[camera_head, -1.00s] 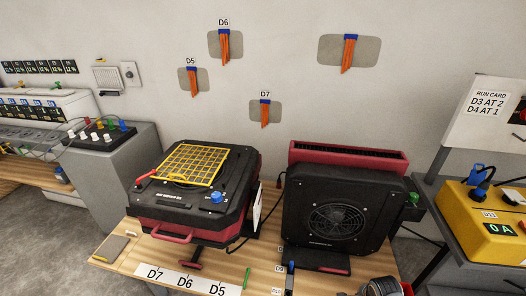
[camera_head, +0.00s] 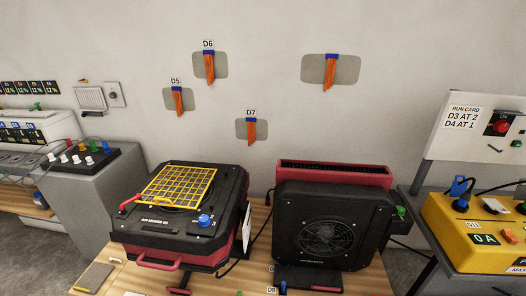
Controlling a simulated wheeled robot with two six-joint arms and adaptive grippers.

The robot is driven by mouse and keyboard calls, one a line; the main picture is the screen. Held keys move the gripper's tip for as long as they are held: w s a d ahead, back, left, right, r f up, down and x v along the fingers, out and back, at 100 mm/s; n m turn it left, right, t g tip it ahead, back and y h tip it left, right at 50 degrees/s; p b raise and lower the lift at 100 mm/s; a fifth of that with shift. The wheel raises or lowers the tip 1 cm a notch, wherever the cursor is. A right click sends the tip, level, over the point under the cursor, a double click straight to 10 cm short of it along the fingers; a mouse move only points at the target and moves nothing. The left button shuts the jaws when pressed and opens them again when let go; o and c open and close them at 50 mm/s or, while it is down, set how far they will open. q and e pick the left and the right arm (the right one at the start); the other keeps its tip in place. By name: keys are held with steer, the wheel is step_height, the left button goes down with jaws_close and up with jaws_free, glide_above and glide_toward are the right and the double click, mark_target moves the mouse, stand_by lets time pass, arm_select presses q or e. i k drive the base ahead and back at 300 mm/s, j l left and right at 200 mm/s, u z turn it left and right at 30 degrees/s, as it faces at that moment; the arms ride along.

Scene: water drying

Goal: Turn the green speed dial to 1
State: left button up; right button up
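The green speed dial (camera_head: 400,211) is a small knob on the right side of the upright black and red blower (camera_head: 300,245). It is small in the picture, and I cannot read its setting or any scale around it. A second black and red blower (camera_head: 160,232) lies flat to the left, with a blue dial (camera_head: 205,220) on its top and a yellow grille over its intake. Neither of my grippers shows in the view.
Both blowers stand on a wooden table (camera_head: 258,217). A yellow box (camera_head: 455,235) with a "0 A" display and plugs stands on a grey stand to the right. Above it a white run card board (camera_head: 450,146) reads D3 AT 2, D4 AT 1. A grey cabinet stands left.

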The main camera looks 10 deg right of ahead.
mark_target(399, 210)
steer(key=z, duration=1.4)
